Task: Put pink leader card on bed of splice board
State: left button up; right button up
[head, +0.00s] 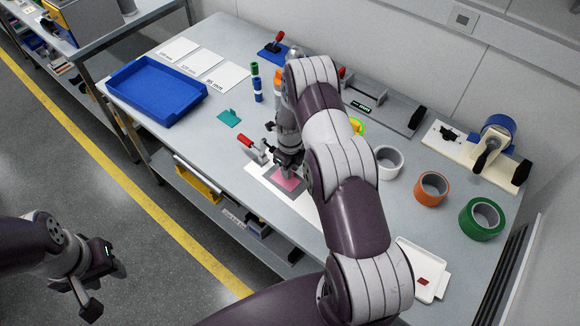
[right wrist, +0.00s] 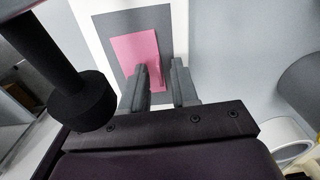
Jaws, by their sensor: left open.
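The pink leader card (head: 285,181) lies on the dark grey bed (head: 275,189) of the white splice board (head: 256,170). In the right wrist view the pink card (right wrist: 129,49) appears flat on the grey bed (right wrist: 103,31), with a small upright pink tab. My right gripper (right wrist: 159,68) is just over the card, with its fingers apart on either side of the tab and a gap showing. In the head view my right arm hides part of the board. My left gripper (head: 97,283) is open and empty over the floor, away from the bench.
A red-handled clamp (head: 246,141) stands at the board's left side. A blue tray (head: 156,90) is at the bench's left. White (head: 388,162), orange (head: 431,188) and green (head: 481,218) tape rolls stand right of my arm. A white tray (head: 420,268) holds a red piece.

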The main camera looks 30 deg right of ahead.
jog(key=shift+r, duration=0.3)
notch_tip(320, 180, up, 11)
jog(key=b, duration=0.3)
jog(key=s+a+r+n, duration=0.5)
jog(key=r+n, duration=0.1)
jog(key=n, duration=0.5)
jog(key=s+a+r+n, duration=0.2)
jog(key=s+a+n, duration=0.1)
jog(key=s+n, duration=0.4)
jog(key=s+a+r+n+t, duration=0.1)
jog(key=s+a+n, duration=0.3)
jog(key=s+n, duration=0.4)
jog(key=r+n, duration=0.1)
jog(key=n, duration=0.4)
jog(key=shift+r+n, duration=0.25)
jog(key=shift+n, duration=0.05)
